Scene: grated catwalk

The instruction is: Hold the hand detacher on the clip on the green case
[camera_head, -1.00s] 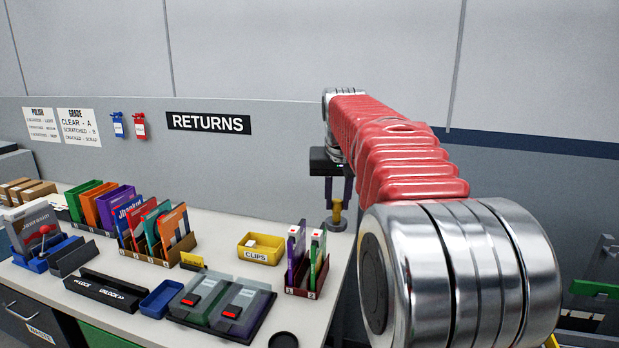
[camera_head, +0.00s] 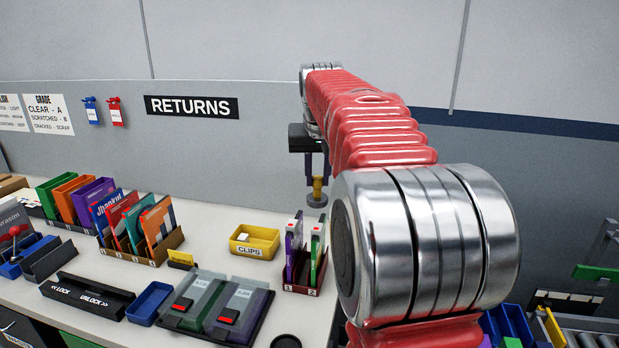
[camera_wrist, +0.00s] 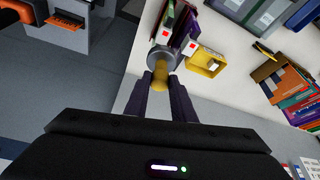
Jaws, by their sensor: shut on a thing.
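My gripper (camera_head: 317,178) is shut on the hand detacher (camera_head: 317,186), a yellow-handled tool with a grey round base. It also shows in the wrist view (camera_wrist: 160,76), upright between the dark fingers with its disc beyond them. The green case (camera_head: 317,255) stands upright in slot 2 of a small brown rack, beside a purple case (camera_head: 293,250). The white clip (camera_head: 317,227) with a red mark is on the green case's upper edge. The detacher appears above and beyond the rack in the head view, apart from the clip.
The rack (camera_head: 304,290) stands near the table's right end. A yellow CLIPS bin (camera_head: 254,242) is left of it. A two-bay pad (camera_head: 218,306) and a black lock/unlock block (camera_head: 87,297) lie in front. Open table lies behind the bin.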

